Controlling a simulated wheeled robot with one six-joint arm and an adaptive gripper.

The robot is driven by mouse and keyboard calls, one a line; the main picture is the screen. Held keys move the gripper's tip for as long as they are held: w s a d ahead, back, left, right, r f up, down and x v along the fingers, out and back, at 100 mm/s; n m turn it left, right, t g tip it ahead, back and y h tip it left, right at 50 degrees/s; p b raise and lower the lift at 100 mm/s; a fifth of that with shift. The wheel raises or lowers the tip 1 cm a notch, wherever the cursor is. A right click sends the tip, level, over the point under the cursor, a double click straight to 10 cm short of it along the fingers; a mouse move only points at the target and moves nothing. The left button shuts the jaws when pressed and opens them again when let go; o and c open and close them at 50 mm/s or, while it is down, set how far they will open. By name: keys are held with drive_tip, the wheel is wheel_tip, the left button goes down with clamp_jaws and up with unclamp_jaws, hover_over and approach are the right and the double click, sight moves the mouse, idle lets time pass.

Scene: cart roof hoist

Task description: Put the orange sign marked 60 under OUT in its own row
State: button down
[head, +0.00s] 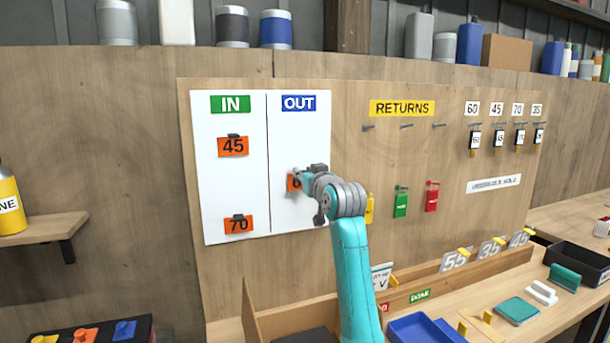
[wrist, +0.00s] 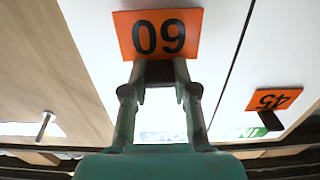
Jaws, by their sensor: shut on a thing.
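The orange sign marked 60 (wrist: 155,36) fills the top of the wrist view, upside down there. In the head view only its left edge (head: 291,184) shows; my gripper (head: 305,172) hides the rest. My gripper (wrist: 160,72) is shut on the dark tab at the sign's edge. The sign is in the OUT column, below the blue OUT label (head: 298,103), at a height between the orange 45 sign (head: 233,146) and the orange 70 sign (head: 238,224), both in the IN column. I cannot tell whether it touches the white board (head: 285,135).
A yellow RETURNS label (head: 402,108) and several pegs are right of the board. Green (head: 401,204) and red (head: 432,197) tags hang below. A bench with trays (head: 418,328) stands at lower right. The OUT column is otherwise clear.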

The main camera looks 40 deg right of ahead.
drive_tip(key=shift+w+d, duration=0.15)
drive_tip(key=shift+w, duration=0.4)
idle(1.8)
idle(0.3)
drive_tip(key=shift+c, duration=1.7)
unclamp_jaws()
drive_tip(key=v, duration=0.7)
drive_tip(key=v, duration=1.2)
